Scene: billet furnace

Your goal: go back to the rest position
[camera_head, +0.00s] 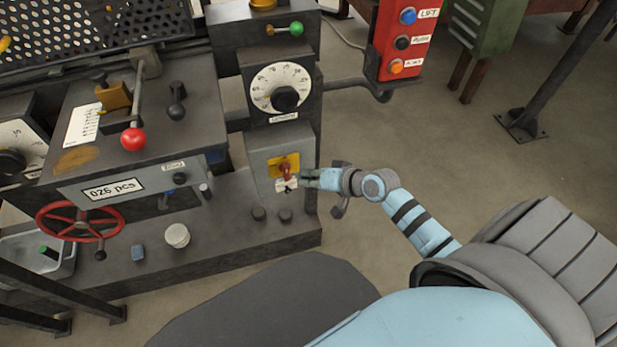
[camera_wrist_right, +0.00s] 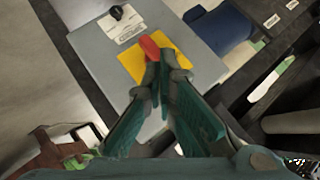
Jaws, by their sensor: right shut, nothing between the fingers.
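My right gripper (camera_head: 310,180) is in front of a grey switch box with a yellow plate (camera_head: 276,166) and a red switch handle (camera_head: 286,170). In the right wrist view its fingers (camera_wrist_right: 158,75) are closed together, with their tips close to the red handle (camera_wrist_right: 149,46) on the yellow plate (camera_wrist_right: 178,62). Nothing is held between them. I cannot tell whether the tips touch the handle. My right arm reaches in from the lower right. My left gripper is not in view.
A dial panel (camera_head: 281,88) sits above the switch box. A red button box (camera_head: 403,40) hangs on an arm at the upper right. A red handwheel (camera_head: 80,221) and a red-knobbed lever (camera_head: 133,138) are to the left. Floor to the right (camera_head: 440,130) is clear up to a dark post.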

